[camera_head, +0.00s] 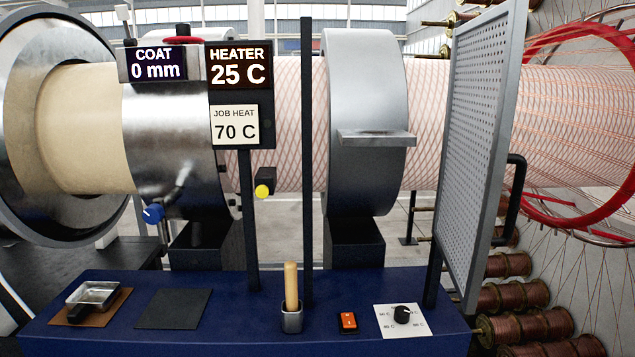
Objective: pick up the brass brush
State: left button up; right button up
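A light wooden handle (291,283) stands upright in a small grey metal holder (292,320) near the front middle of the blue bench. It appears to be the brass brush, but its lower end is hidden inside the holder and no bristles show. Neither of my grippers is in view.
The blue bench (230,318) also bears a metal pan (92,293) on a brown mat, a dark square pad (174,308), an orange switch (348,321) and a dial plate (388,325). A dark post (307,200) rises just behind the holder. A perforated panel (478,150) stands right.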

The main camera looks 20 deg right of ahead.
aim_at(291, 267)
jog(key=l+z, duration=0.2)
jog(key=l, duration=0.55)
jog(key=l+z, duration=0.25)
jog(key=l, duration=0.55)
jog(key=i, duration=0.1)
